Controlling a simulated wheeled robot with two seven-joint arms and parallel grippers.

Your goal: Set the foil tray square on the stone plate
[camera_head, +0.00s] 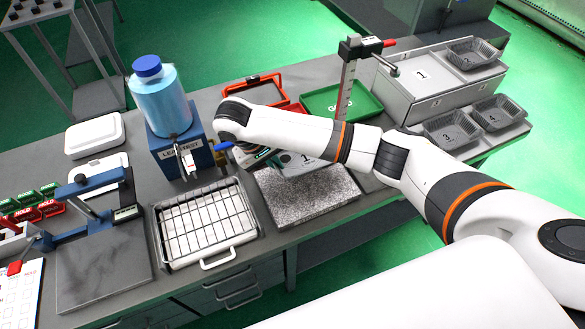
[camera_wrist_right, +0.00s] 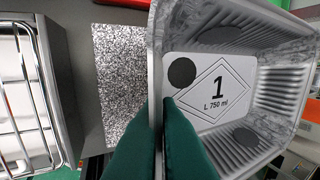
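The foil tray is a grey, ribbed tray with a white label reading "1 L 750 ml". It fills the right of the right wrist view (camera_wrist_right: 285,100). In the head view, part of the tray (camera_head: 298,163) shows under my right arm, over the back part of the stone plate. The speckled stone plate (camera_head: 315,200) lies on the bench; it also shows in the wrist view (camera_wrist_right: 118,85), left of the tray. My right gripper (camera_wrist_right: 163,125) has its green fingers closed around the tray's near wall. In the head view my arm partly hides it. My left gripper is out of view.
A wire rack in a metal pan (camera_head: 207,222) stands left of the stone plate. A blue leak-test unit (camera_head: 180,150) and a post with a ruler (camera_head: 345,90) stand behind. A green tray (camera_head: 340,98) and numbered foil trays (camera_head: 450,130) are to the right.

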